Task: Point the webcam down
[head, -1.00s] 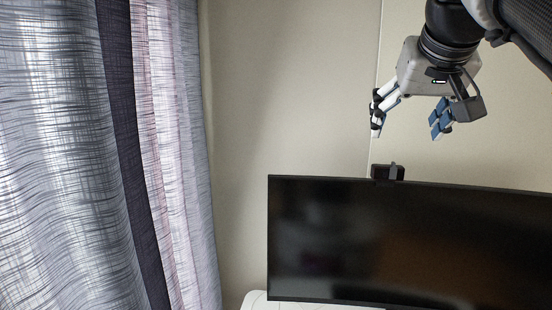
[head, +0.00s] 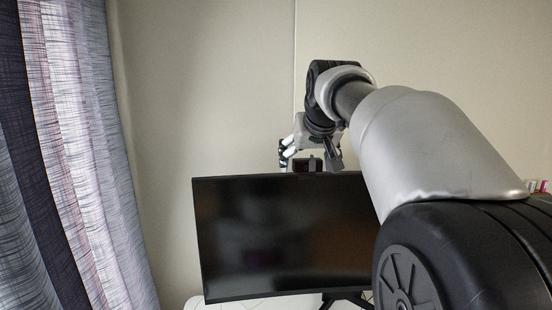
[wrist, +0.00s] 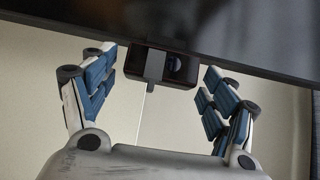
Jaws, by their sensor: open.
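The webcam (wrist: 162,65) is a small black block with a round lens and a grey clip, seen in the wrist view at the edge of the dark monitor. In the head view the webcam (head: 309,165) sits on the monitor's top edge, partly hidden by my gripper. My gripper (wrist: 158,92) is open in the wrist view, with its blue-padded fingers on either side of the webcam and visible gaps between. I cannot tell whether the fingertips reach level with it. In the head view my gripper (head: 308,160) is just above and around the webcam, its fingers partly hidden.
The black curved monitor (head: 262,235) stands on a white desk (head: 270,304). A wall (head: 200,90) is behind it. Curtains (head: 90,150) hang at the left. Small coloured items (head: 537,185) show at the right edge. My arm covers much of the right side.

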